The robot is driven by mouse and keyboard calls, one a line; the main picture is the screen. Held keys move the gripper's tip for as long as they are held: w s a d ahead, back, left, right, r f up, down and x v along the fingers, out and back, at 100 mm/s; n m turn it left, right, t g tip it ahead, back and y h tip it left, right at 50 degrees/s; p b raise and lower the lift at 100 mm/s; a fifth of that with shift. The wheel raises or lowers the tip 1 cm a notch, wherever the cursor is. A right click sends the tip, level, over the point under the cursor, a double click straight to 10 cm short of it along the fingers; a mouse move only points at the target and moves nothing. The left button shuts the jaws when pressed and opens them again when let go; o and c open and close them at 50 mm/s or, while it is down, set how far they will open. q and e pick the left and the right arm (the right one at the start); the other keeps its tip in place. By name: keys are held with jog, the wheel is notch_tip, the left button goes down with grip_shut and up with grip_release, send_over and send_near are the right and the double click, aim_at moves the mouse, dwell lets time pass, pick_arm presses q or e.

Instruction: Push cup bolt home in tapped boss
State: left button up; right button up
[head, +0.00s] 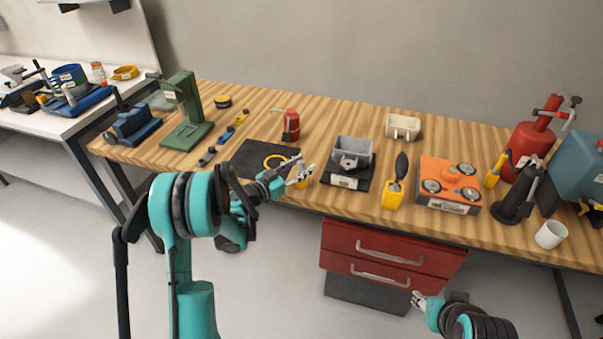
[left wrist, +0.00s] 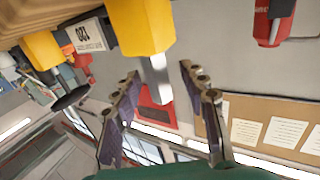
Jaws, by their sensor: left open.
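My left gripper (head: 303,176) is above the front edge of the wooden bench, its jaws open and empty. In the left wrist view, a yellow block with a grey metal shank (left wrist: 142,30) is just beyond the open fingers (left wrist: 160,100); I cannot tell whether it is the cup bolt.
A black mat (head: 250,153) with a yellow ring (head: 275,161) lies left of the fixture. A cream bin (head: 403,126) stands behind. Red drawers (head: 388,257) hang below the bench.

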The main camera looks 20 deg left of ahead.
pick_arm(q)
jog(key=shift+w+d, duration=0.1)
jog(key=shift+w, duration=0.05)
grip_shut()
